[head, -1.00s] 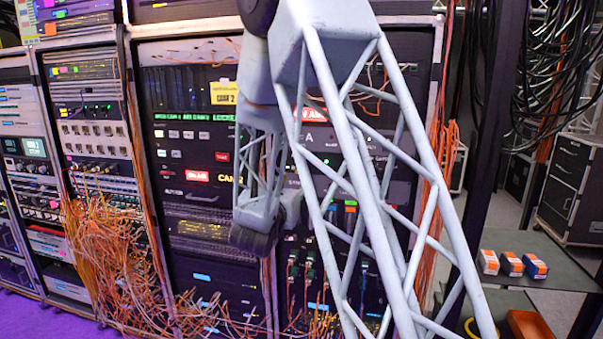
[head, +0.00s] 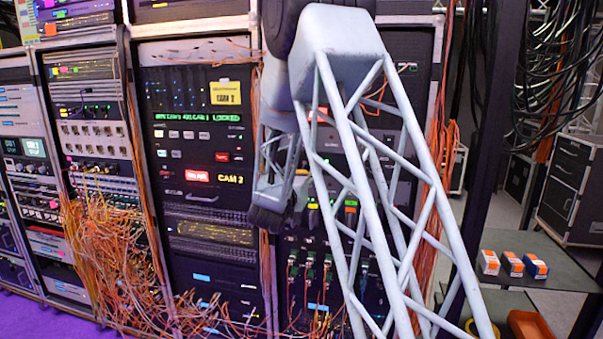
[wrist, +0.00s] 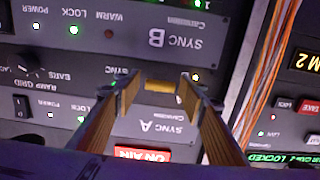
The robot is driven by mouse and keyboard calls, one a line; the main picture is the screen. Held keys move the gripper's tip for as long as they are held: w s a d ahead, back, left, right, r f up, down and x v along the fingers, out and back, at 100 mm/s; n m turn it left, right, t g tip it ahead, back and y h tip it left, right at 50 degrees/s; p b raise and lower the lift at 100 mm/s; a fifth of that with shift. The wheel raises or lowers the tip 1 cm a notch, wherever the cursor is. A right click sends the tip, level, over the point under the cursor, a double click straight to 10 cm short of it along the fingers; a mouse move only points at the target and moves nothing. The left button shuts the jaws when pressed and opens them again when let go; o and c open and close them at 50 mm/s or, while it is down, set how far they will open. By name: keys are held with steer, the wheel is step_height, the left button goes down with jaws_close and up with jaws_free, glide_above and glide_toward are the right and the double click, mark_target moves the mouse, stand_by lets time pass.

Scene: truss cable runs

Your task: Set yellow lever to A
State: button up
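In the wrist view my gripper (wrist: 164,82) reaches toward a grey rack panel, its two yellowish fingers apart. A small yellow block, apparently the yellow lever (wrist: 158,87), shows in the gap between the fingertips. I cannot tell whether either finger touches it or how deep it sits between them. A plate marked SYNC B (wrist: 160,40) lies above the fingertips and a plate marked SYNC A (wrist: 158,127) below them. In the head view my arm covers this part of the rack; the fingers and the lever cannot be made out there.
A red ON AIR sign (wrist: 142,154) sits below the A plate. Orange cables (wrist: 268,65) hang down the rack's edge, right of my gripper. In the head view a loose cable tangle (head: 105,245) lies left and a shelf with small boxes (head: 512,264) stands right.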

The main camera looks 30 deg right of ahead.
mark_target(303, 165)
steer(key=c, duration=0.9)
steer(key=shift+r+g+p, duration=0.4)
steer(key=shift+g+p, duration=0.1)
steer(key=shift+p, duration=0.7)
steer(key=r+g+y+p, duration=0.1)
steer(key=g+y+p, duration=0.1)
steer(key=p, duration=0.4)
steer(key=shift+s+p, duration=0.1)
steer(key=shift+p, duration=0.25)
steer(key=r+g+y+p, duration=0.1)
steer(key=g+y+p, duration=0.1)
steer(key=p, duration=0.9)
steer(key=shift+r, duration=0.25)
steer(key=g+p, duration=0.1)
steer(key=p, duration=0.3)
steer(key=shift+r+y, duration=0.2)
steer(key=shift+y, duration=0.2)
steer(key=shift+w+y+p, duration=0.2)
steer(key=shift+y+p, duration=0.1)
steer(key=shift+p, duration=0.6)
